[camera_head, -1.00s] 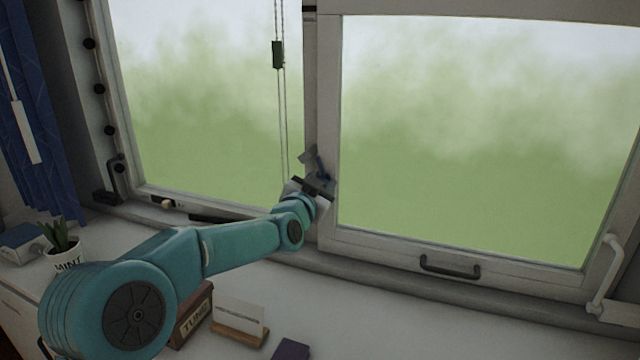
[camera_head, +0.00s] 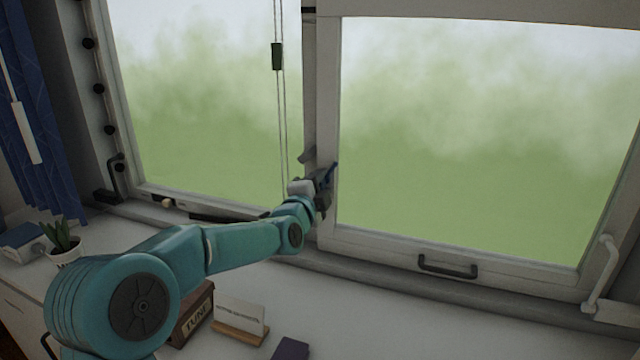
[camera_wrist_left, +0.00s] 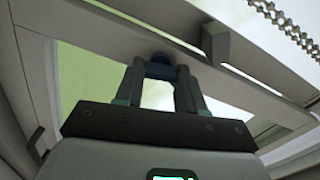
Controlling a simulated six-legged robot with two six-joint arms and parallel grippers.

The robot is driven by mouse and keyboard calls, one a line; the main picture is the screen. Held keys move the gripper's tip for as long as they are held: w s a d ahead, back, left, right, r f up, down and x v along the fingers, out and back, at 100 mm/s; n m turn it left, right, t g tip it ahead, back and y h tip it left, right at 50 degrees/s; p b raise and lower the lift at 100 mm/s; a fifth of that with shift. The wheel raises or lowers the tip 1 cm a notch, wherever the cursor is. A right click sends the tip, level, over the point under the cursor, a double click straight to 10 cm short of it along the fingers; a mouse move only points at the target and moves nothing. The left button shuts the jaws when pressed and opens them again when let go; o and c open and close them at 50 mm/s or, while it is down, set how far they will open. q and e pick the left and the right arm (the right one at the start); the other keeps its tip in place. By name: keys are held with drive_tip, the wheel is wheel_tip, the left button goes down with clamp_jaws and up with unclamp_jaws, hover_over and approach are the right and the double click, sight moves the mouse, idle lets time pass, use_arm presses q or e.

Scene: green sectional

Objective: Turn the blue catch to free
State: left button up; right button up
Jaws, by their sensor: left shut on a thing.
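The blue catch (camera_head: 332,172) is on the upright frame member between the two window panes in the head view. It shows as a small blue piece beside my left gripper (camera_head: 322,185), tilted slightly off upright. In the left wrist view the blue catch (camera_wrist_left: 160,66) sits between the two fingertips of my left gripper (camera_wrist_left: 160,75), which is shut on it. The fingers hide part of the catch and its base. My right gripper is not in view.
A cord with a dark green toggle (camera_head: 277,56) hangs left of the catch. A black handle (camera_head: 448,267) is on the right sash. On the sill are a potted plant (camera_head: 62,240), a card in a wooden holder (camera_head: 240,318) and a brown box (camera_head: 196,312).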

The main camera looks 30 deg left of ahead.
use_arm(q)
drive_tip(key=shift+r+m, duration=0.1)
drive_tip(key=shift+m, duration=1.5)
drive_tip(key=o, duration=1)
drive_tip(key=shift+o, duration=0.2)
drive_tip(key=b+v, duration=0.2)
drive_tip(key=v, duration=1.4)
drive_tip(key=shift+b, duration=0.35)
drive_tip(key=shift+s, duration=0.1)
drive_tip(key=shift+s+f, duration=0.15)
drive_tip(key=shift+f, duration=0.1)
